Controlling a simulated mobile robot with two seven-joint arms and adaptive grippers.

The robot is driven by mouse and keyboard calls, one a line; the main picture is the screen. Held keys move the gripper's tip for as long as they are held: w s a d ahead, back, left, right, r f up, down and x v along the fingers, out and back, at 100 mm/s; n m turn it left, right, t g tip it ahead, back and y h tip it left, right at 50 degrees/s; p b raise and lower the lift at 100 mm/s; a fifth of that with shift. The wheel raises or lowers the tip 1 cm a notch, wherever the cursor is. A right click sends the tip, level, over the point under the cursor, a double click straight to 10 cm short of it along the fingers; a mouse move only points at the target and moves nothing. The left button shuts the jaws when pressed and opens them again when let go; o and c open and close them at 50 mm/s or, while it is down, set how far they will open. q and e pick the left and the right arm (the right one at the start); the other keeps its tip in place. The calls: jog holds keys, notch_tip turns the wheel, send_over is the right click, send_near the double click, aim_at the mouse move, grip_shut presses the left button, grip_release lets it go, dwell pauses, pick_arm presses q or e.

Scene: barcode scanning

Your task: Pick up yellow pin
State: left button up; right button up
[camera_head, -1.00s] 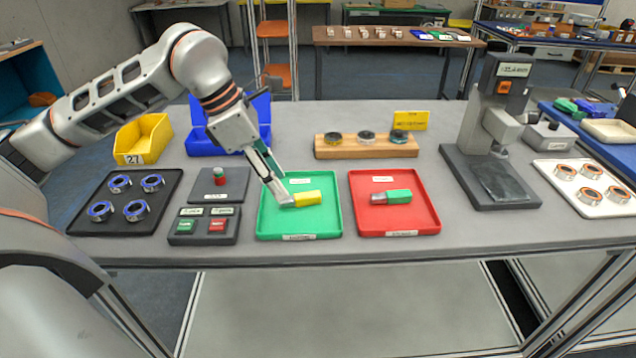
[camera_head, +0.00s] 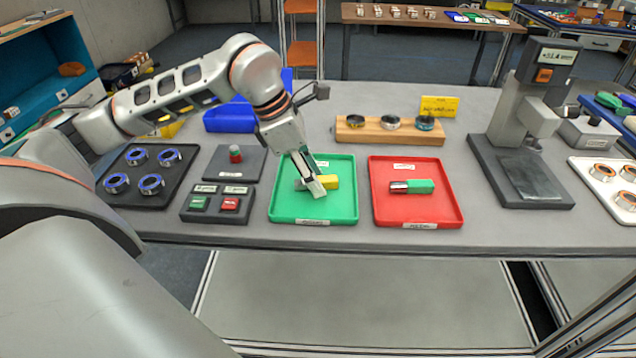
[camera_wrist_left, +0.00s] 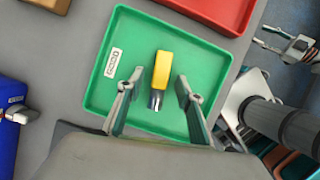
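The yellow pin (camera_head: 330,182), with a metal end, lies in the green tray (camera_head: 313,213). In the left wrist view the yellow pin (camera_wrist_left: 162,72) points its metal end toward my gripper. My left gripper (camera_head: 318,190) is over the green tray, and its fingers hide part of the pin in the head view. In the left wrist view the left gripper (camera_wrist_left: 155,90) is open, with a finger on either side of the pin's metal end and gaps between. Whether the fingers are at the pin's height is hard to tell.
A red tray (camera_head: 417,215) with a green pin (camera_head: 420,186) is right of the green tray. A button box (camera_head: 216,215) and a black tray of rings (camera_head: 115,203) are to the left. A wooden block with rings (camera_head: 390,138) stands behind. A press (camera_head: 505,155) stands right.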

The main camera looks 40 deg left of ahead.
pick_arm(q)
jog(key=shift+r, duration=0.1)
grip_shut()
